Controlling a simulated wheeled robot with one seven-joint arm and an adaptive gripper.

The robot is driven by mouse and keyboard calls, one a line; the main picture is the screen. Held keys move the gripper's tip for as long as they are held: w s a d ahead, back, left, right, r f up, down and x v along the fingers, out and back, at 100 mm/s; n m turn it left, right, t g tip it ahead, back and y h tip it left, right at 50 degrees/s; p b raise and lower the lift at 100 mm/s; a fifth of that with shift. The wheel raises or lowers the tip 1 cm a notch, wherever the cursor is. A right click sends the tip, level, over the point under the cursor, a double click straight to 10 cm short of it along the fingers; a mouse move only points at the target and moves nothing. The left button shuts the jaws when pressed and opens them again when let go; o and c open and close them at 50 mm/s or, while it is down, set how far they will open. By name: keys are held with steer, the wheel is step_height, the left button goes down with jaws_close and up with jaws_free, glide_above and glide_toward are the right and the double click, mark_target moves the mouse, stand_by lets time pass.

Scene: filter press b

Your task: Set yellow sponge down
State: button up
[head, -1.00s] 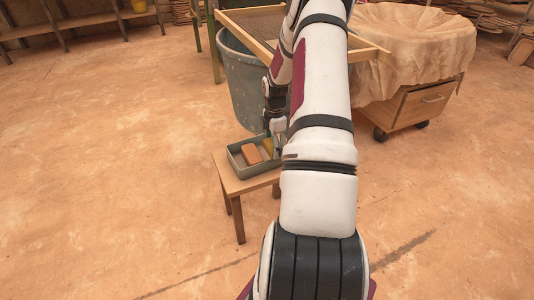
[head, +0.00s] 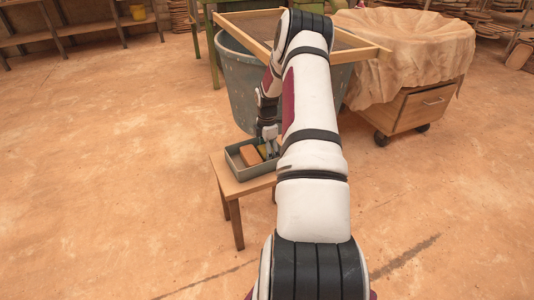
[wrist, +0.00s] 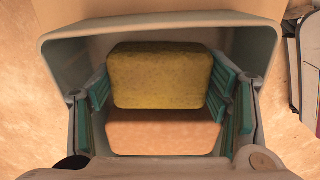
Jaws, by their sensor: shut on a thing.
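The yellow sponge (wrist: 160,76) is between the green-padded fingers of my gripper (wrist: 161,92), which is shut on it. In the head view the yellow sponge (head: 262,150) shows only as a small patch beside my gripper (head: 268,150), at the right part of a grey tray (head: 236,167). An orange block (wrist: 163,132) lies in the tray, just beside the sponge in the wrist view; it also shows in the head view (head: 250,157). I cannot tell whether the sponge touches the tray floor.
The tray stands on a small wooden stool (head: 232,188). Behind it is a large grey tub (head: 240,90) with a wooden-framed screen (head: 360,52) on top. A wheeled cart (head: 425,105) under a cloth stands at right. The floor at left is clear.

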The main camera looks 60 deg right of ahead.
steer(key=o, duration=0.7)
step_height(320, 180, up, 12)
steer(key=p, duration=0.4)
steer(key=shift+r, duration=0.1)
steer(key=shift+s, duration=0.1)
stand_by(0.4)
